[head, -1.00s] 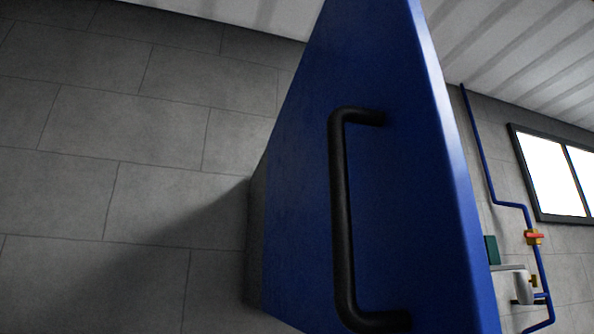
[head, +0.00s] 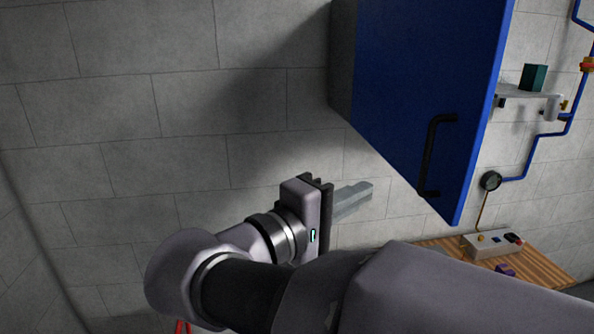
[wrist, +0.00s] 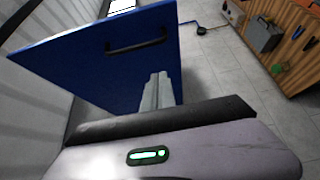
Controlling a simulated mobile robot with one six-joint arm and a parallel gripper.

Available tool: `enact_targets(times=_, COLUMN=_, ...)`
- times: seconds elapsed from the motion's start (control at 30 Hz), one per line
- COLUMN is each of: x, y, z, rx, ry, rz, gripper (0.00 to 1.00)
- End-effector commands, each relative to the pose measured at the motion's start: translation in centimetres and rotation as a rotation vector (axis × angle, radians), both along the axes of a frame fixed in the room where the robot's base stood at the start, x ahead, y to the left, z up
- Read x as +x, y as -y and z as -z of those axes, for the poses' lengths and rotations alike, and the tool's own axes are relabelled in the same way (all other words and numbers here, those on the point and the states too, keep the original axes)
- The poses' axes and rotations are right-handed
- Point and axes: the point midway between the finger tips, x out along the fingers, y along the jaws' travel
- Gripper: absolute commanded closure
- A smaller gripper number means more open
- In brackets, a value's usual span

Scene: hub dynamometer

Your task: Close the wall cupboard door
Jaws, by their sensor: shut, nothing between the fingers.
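The blue wall cupboard door (head: 425,80) stands open, jutting out from the wall, with its black bar handle (head: 428,155) near the free edge. Part of the grey cupboard side (head: 342,65) shows at its left. My gripper (head: 368,188) is shut and empty, below and left of the handle, pointing right. In the wrist view the door (wrist: 75,65) and handle (wrist: 136,47) lie beyond the shut fingers (wrist: 158,82), which overlap the door's lower right part. I cannot tell whether they touch it.
A wooden bench (head: 440,250) with a control box (head: 492,244) is below right of the door. A small shelf (head: 525,93) and blue pipe (head: 540,140) are on the wall.

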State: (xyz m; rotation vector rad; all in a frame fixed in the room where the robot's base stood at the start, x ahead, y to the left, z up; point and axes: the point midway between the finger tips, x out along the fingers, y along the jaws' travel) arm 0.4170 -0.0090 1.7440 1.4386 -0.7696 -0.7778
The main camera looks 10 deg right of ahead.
Motion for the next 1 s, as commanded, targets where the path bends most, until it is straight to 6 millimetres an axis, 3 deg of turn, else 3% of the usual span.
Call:
enact_targets(times=0.23, x=2.8, y=4.7, z=-0.2, rx=0.001, ry=-0.003, rz=0.005, gripper=1.0)
enact_targets(times=0.43, x=2.3, y=7.6, z=-0.2, rx=0.001, ry=-0.002, rz=0.003, gripper=1.0)
enact_targets(times=0.6, x=2.1, y=8.5, z=0.0, rx=0.003, ry=-0.002, rz=0.001, gripper=1.0)
enact_targets(times=1.0, x=2.1, y=8.6, z=0.1, rx=0.003, ry=-0.002, rz=0.0, gripper=1.0)
